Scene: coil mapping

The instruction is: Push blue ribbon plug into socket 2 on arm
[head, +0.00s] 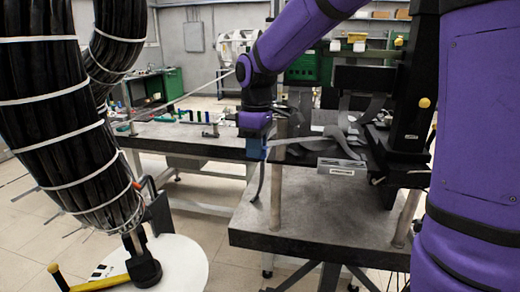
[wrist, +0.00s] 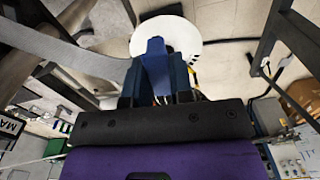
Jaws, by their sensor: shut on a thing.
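The plug (head: 252,150) looks small in the head view. A grey ribbon (wrist: 65,50) runs to the upper left in the wrist view; in the head view the ribbon (head: 300,143) runs right toward the table equipment. I cannot make out socket 2 in either view.
The grey table (head: 300,215) has a small labelled block (head: 341,166) and a dark upright machine (head: 410,100) on its right. Thick black banded cable bundles (head: 60,120) hang at the left, above a white round disc (head: 180,265). Floor shows between the bundles and the table.

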